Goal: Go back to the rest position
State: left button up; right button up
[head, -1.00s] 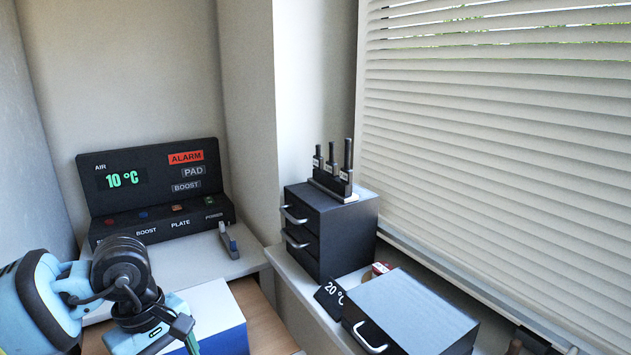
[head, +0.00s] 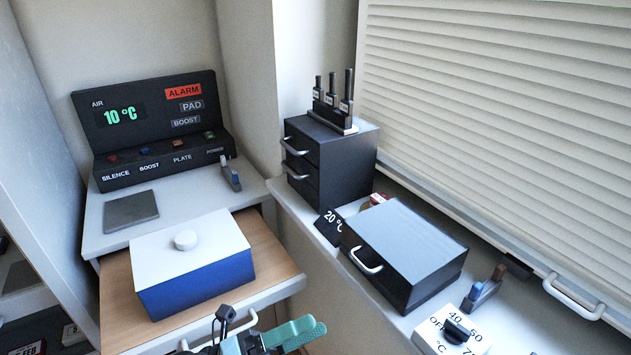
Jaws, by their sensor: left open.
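My left gripper (head: 264,340) is at the bottom edge of the head view, right of the middle of the pulled-out wooden drawer. It has teal and black parts, and much of it is cut off by the frame. It is open, with nothing seen between its fingers. It appears in front of the drawer's front edge, apart from the blue box with a white lid (head: 195,285). My right gripper is not in view.
A black panel (head: 150,165) reading 10 °C stands at the back left. The open drawer (head: 285,270) juts out below it. Black drawer units (head: 405,255) and a white dial box (head: 440,335) stand on the right ledge. A blind handle (head: 575,298) is far right.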

pick_arm(q)
jog(key=s+a+f+n+t+y, duration=0.1)
jog(key=a+f+n+t+y, duration=0.6)
jog(key=n, duration=0.5)
jog(key=a+f+n+t+y, duration=0.25)
jog(key=f+n+y, duration=0.45)
jog(key=n, duration=0.4)
jog(key=s+a+f+n+g+y, duration=0.2)
jog(key=s+a+f+n+g, duration=0.1)
jog(key=s+f, duration=0.5)
jog(key=s+a+f+n+g+y, duration=0.2)
jog(key=s+a+f+n+g, duration=0.2)
jog(key=s+f+n, duration=0.4)
jog(key=s+a+f, duration=0.1)
jog(key=s, duration=0.1)
jog(key=shift+s+a+f+n+y+p, duration=0.15)
jog(key=shift+s+a+n+y+p, duration=0.15)
jog(key=shift+a+y+p, duration=0.1)
jog(key=shift+c, duration=0.2)
